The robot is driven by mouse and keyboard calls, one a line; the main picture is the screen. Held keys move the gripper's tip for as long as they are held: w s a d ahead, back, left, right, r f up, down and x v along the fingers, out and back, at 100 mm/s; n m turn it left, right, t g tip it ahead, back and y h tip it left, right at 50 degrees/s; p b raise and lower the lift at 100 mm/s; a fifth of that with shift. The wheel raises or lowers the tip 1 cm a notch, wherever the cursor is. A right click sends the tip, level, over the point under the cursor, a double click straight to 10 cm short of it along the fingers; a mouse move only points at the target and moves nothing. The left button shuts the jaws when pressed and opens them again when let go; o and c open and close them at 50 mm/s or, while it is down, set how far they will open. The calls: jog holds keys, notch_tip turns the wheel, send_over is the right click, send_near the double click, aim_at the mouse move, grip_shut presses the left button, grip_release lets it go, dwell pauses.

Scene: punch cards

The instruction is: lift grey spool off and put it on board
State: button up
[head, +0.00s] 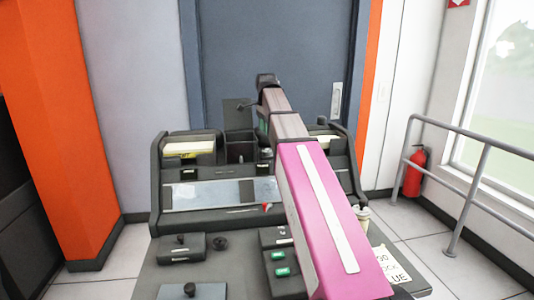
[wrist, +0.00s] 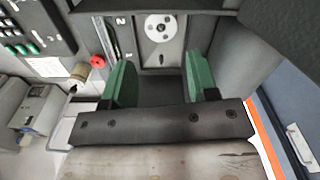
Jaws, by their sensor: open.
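A round pale grey reel (wrist: 160,28), which looks like the grey spool, sits against a grey recessed panel at the top middle of the wrist view. It has a hub and small holes. My gripper (wrist: 161,82) has two green fingers, spread wide with nothing between them. The reel shows beyond the gap between the fingertips, apart from them. In the head view my arm reaches over the console, and a green part of my gripper shows (head: 263,127). The reel is not clear in the head view. I cannot tell which surface is the board.
A dark console (head: 155,190) with raised side housings, levers and green buttons (head: 281,271) lies below my arm. A red knob (wrist: 97,61) and a cream cylinder (wrist: 77,76) are left of the fingers. A railing (head: 470,185) and red extinguisher (head: 414,172) stand right.

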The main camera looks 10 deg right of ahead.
aim_at(267, 153)
notch_tip(267, 153, down, 4)
jog(key=shift+w+d+f, duration=0.1)
jog(key=shift+d+f, duration=0.1)
jog(key=shift+f, duration=1.1)
jog(key=shift+d+f, duration=0.15)
jog(key=shift+f, duration=1.1)
jog(key=c, duration=0.6)
